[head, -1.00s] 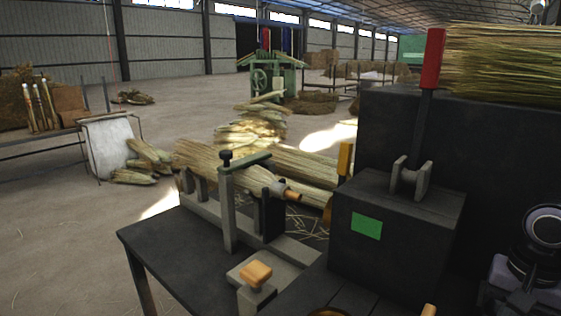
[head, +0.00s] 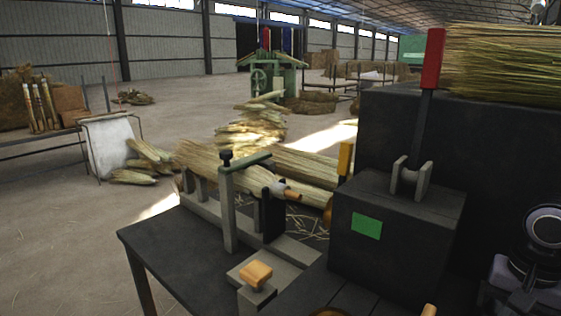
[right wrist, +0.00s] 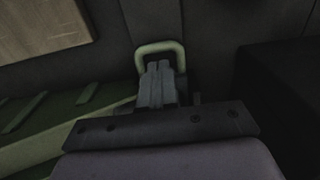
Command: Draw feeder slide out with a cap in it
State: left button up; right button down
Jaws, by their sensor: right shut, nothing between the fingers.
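In the right wrist view, my right gripper (right wrist: 158,75) is shut, with its fingers side by side and nothing between them. A pale green loop handle (right wrist: 160,46) rises around the fingertips against a dark face. The fingertips overlap the loop's opening; I cannot tell whether they are inside it or in front of it. The handle looks like the feeder slide's pull, but the slide body is not clearly visible. No cap can be made out. My left gripper is not in view, and the head view does not show my right fingers.
In the right wrist view, a green ribbed strip (right wrist: 50,130) lies left and a wooden panel (right wrist: 40,25) above it. In the head view, a dark machine box (head: 395,235) with a red-handled lever (head: 433,60) stands right of a bench (head: 175,245) holding a broom clamp (head: 229,205).

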jog(key=shift+f, duration=0.2)
jog(key=shift+f+b, duration=1.6)
jog(key=shift+f, duration=0.2)
jog(key=shift+s+a, duration=0.9)
jog(key=shift+s, duration=0.25)
jog(key=shift+s+a, duration=1.65)
jog(key=shift+s, duration=0.25)
jog(key=shift+s+a+b, duration=0.5)
jog(key=shift+s+a, duration=1.2)
jog(key=shift+s, duration=0.3)
notch_tip(320, 180, up, 8)
jog(key=p, duration=0.5)
jog(key=shift+w+d, duration=0.2)
jog(key=shift+w, duration=0.05)
